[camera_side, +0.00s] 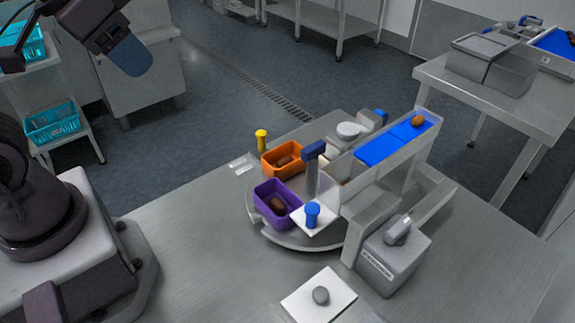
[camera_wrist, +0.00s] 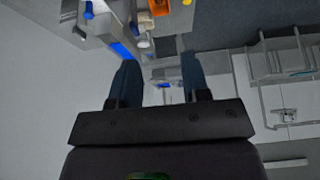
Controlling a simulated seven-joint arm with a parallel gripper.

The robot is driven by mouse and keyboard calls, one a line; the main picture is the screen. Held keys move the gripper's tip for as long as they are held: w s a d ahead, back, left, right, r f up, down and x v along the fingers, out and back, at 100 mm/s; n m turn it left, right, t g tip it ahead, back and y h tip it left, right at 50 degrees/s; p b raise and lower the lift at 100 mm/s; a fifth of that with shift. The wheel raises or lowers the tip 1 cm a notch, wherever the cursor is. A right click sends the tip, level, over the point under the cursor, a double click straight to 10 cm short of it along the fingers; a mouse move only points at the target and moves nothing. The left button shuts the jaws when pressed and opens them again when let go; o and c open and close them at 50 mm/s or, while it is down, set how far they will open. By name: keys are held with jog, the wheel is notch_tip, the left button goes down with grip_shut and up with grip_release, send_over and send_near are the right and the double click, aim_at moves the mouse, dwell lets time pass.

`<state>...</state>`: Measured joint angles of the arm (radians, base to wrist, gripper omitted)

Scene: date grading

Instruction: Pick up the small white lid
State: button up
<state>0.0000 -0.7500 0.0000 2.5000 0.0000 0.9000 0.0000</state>
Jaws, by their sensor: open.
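A small, pale, round, lid-like disc (camera_side: 348,130) sits at the back of the turntable, behind the blue conveyor belt. In the wrist view a whitish round shape (camera_wrist: 143,41) shows near the top; I cannot tell for sure that it is the same disc.
A blue knob (camera_side: 312,214), yellow peg (camera_side: 261,140) and conveyor (camera_side: 380,148) stand close by.

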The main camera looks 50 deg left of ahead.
jog(key=shift+o, duration=0.2)
jog(key=shift+o, duration=1.3)
jog(key=n+g, duration=0.6)
jog(key=n, duration=0.8)
send_over(322, 296)
jog(key=f, duration=2.7)
jog(key=shift+w+f, duration=0.25)
jog(key=shift+s+f, duration=0.2)
jog(key=shift+f, duration=2.4)
